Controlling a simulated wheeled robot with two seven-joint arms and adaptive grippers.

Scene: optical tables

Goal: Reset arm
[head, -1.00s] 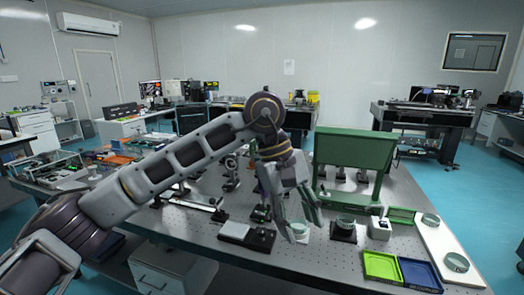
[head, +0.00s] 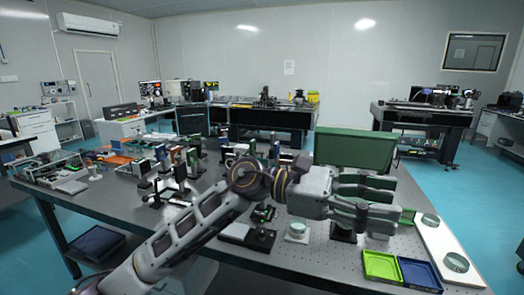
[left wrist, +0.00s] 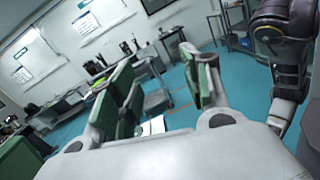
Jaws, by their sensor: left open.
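My left gripper (head: 385,203) reaches in from the left over the right half of the optical table (head: 315,262), pointing right. Its fingers are spread and nothing is between them. They also stand apart and empty in the left wrist view (left wrist: 163,85). The hand is in front of the green panel (head: 355,148) and covers its lower part and some of what stands beneath it. My right gripper is not in view.
A green tray (head: 381,266) and a blue tray (head: 420,274) lie at the table's front right. A white board (head: 441,238) with round parts is beside them. Several optical mounts crowd the table's middle and left. The front right tabletop has some bare room.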

